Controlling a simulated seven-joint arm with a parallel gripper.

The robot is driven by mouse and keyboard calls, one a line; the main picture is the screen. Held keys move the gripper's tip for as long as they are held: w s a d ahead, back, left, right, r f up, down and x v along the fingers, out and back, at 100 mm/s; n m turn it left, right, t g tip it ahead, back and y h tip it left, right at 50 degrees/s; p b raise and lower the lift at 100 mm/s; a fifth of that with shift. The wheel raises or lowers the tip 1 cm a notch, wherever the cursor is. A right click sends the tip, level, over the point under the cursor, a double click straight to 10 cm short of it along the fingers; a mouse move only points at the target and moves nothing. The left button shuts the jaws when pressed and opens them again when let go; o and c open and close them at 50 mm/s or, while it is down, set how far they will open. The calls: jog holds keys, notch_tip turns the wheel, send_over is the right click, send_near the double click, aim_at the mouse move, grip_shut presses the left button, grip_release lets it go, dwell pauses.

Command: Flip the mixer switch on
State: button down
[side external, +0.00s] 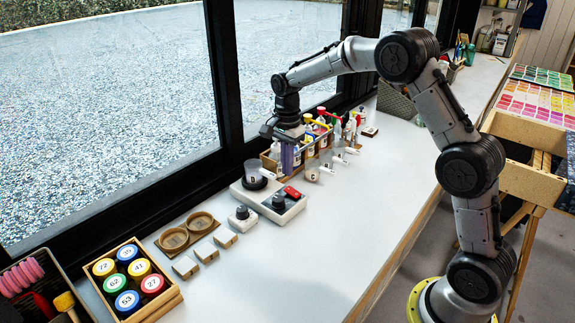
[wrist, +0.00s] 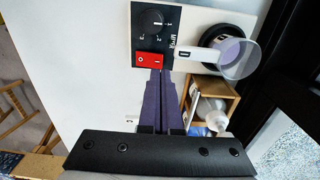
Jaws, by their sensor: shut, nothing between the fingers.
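The mixer (side external: 268,197) is a pale box on the counter with a clear cup (side external: 255,175), a black dial and a red switch (side external: 292,192). In the wrist view the red rocker switch (wrist: 149,60) sits on a black panel below the dial (wrist: 151,22), with the cup (wrist: 238,57) to the right. My gripper (wrist: 160,72) is shut and empty, its purple fingers together. The fingertips overlap the switch's lower edge in the wrist view. I cannot tell whether they touch it. In the side view my gripper (side external: 288,172) points down above the mixer.
A wooden crate of bottles (side external: 310,150) stands just behind the mixer. A small knobbed unit (side external: 242,218), wooden dishes (side external: 174,238) and a box of coloured jars (side external: 130,277) are toward the front left. The counter's right side (side external: 350,215) is clear.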

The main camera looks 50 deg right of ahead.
aim_at(288, 188)
jog(key=shift+f, duration=2.05)
